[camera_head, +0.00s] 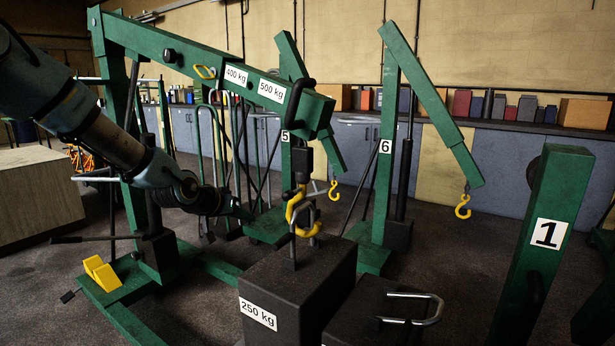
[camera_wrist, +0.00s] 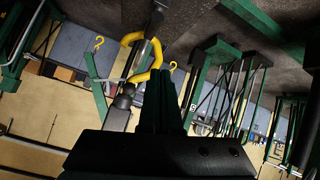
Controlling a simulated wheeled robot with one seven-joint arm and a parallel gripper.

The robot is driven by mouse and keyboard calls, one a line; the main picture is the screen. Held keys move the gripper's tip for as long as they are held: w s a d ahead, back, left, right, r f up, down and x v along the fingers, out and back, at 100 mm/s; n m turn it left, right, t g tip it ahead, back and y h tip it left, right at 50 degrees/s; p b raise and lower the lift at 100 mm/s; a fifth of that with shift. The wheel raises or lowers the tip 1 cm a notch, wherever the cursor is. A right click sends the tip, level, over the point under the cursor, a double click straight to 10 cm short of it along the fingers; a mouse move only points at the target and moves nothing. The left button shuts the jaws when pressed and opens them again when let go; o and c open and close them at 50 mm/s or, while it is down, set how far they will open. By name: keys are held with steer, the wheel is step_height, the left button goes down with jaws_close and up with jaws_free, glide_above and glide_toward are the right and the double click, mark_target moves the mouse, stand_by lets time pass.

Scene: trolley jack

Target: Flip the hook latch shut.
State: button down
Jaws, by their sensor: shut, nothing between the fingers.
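The yellow crane hook (camera_head: 297,204) hangs from a dark swivel (camera_head: 303,160) below the tip of the green boom, just above the block marked 250 kg (camera_head: 300,285). It also shows in the wrist view (camera_wrist: 127,58), just left of my fingertips. The hook latch is small and dark, and I cannot tell it clearly from the dark parts at the hook's opening. My gripper (camera_head: 247,212) is to the left of the hook, at about its height, with a small gap between in the head view. Its fingers (camera_wrist: 160,73) are together and empty.
The green boom (camera_head: 235,75) runs above my arm. A second dark block with a metal handle (camera_head: 415,308) stands right of the 250 kg block. A green post marked 1 (camera_head: 545,240) stands at the right. Crane 6, with its own hook (camera_head: 463,206), stands behind.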

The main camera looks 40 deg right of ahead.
mark_target(317, 190)
steer(key=s+d+r+h, duration=0.2)
steer(key=d+r+h, duration=0.2)
steer(key=d+r, duration=0.4)
steer(key=d, duration=0.3)
steer(key=shift+d+r+m+g+h, duration=0.25)
steer(key=shift+r+m+g+h, duration=0.05)
steer(key=shift+r+g+h, duration=0.1)
steer(key=p+x, duration=0.3)
steer(key=x, duration=0.7)
steer(key=shift+s+f, duration=0.1)
steer(key=shift+f, duration=0.05)
steer(key=shift+s+m+b, duration=0.15)
steer(key=shift+m+b, duration=0.15)
steer(key=shift+b, duration=0.1)
